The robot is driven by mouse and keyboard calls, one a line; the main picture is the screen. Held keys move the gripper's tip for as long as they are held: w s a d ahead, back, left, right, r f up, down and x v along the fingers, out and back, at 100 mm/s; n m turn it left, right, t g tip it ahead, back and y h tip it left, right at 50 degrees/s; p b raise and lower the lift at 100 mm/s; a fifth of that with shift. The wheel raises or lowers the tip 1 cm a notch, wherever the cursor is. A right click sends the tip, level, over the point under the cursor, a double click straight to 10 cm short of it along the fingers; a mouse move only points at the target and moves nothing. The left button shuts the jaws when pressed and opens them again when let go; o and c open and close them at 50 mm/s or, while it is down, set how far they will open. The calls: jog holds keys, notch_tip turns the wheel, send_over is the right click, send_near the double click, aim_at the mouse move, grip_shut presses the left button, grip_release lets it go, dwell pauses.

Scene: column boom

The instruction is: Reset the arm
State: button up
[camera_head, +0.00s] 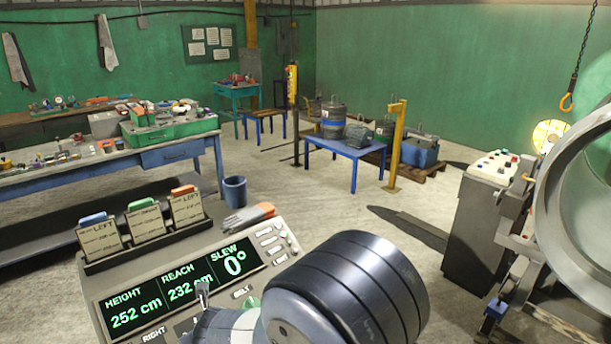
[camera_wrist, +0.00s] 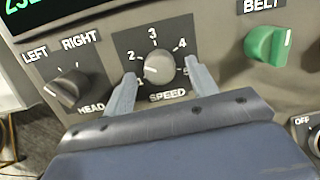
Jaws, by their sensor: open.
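My gripper (camera_wrist: 160,68) is open in the wrist view, with one finger on each side of the grey SPEED knob (camera_wrist: 159,67). I cannot tell whether the fingers touch it. The knob's white mark points left, near the 1 and 2 marks. In the head view my arm covers the lower middle and one fingertip shows at the control panel (camera_head: 280,240). The panel's display (camera_head: 182,286) reads height 252 cm, reach 232 cm, slew 0°.
A dark HEAD knob (camera_wrist: 69,88) is left of the fingers and a green BELT knob (camera_wrist: 267,45) is right.

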jog(key=shift+w+a+f, duration=0.2)
jog(key=shift+w+f, duration=0.05)
jog(key=shift+f, duration=0.15)
jog(key=shift+r, duration=0.1)
